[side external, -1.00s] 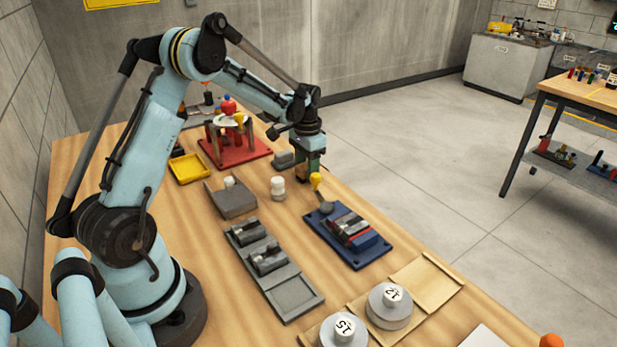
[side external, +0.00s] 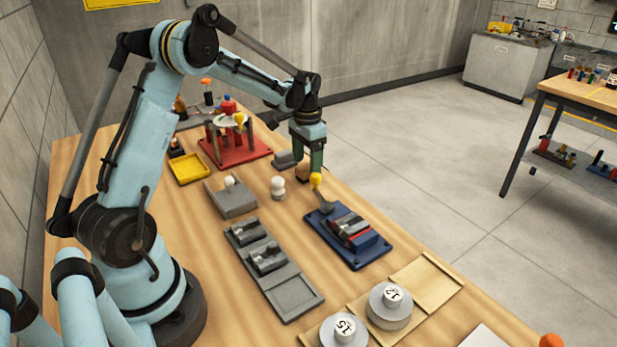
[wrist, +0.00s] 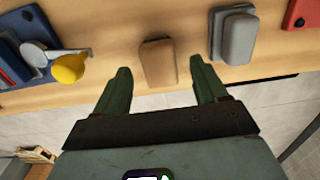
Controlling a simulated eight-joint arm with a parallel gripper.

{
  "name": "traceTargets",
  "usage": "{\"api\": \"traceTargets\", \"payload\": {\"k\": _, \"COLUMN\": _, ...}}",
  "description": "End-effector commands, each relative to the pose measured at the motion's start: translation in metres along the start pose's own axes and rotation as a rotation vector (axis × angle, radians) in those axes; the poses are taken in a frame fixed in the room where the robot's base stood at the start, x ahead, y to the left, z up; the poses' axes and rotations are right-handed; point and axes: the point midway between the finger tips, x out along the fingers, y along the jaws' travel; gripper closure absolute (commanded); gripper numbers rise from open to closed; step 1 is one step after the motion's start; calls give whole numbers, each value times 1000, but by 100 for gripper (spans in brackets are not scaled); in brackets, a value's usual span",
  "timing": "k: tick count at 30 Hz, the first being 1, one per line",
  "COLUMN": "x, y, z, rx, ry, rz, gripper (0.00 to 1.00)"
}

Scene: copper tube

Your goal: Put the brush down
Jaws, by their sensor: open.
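A brown wood-coloured block (wrist: 158,62), which looks like the brush, rests on the wooden table near its edge. In the side view it shows partly behind the fingers as a brown patch (side external: 303,173). My gripper (wrist: 160,78) is open, with one green finger on each side of the block and a visible gap on both sides. In the side view my gripper (side external: 309,166) points down just above and around the block. I cannot see any bristles.
A grey block on a base (wrist: 234,38) stands close to the right finger in the wrist view. A blue tray (side external: 345,240) with a yellow-knobbed tool (side external: 316,182) is on the other side. A red stand (side external: 235,150) is farther back. The table edge is close.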

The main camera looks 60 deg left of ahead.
Motion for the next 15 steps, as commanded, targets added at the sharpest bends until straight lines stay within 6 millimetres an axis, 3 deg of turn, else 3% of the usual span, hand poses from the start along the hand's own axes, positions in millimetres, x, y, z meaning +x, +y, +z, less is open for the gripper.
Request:
{"api": "traceTargets", "payload": {"k": 9, "x": -64, "y": 0, "z": 0, "rx": 0, "ry": 0, "rz": 0, "gripper": 28}}
{"api": "traceTargets", "payload": {"k": 15, "x": -86, "y": 0, "z": 0, "rx": 0, "ry": 0, "rz": 0, "gripper": 28}}
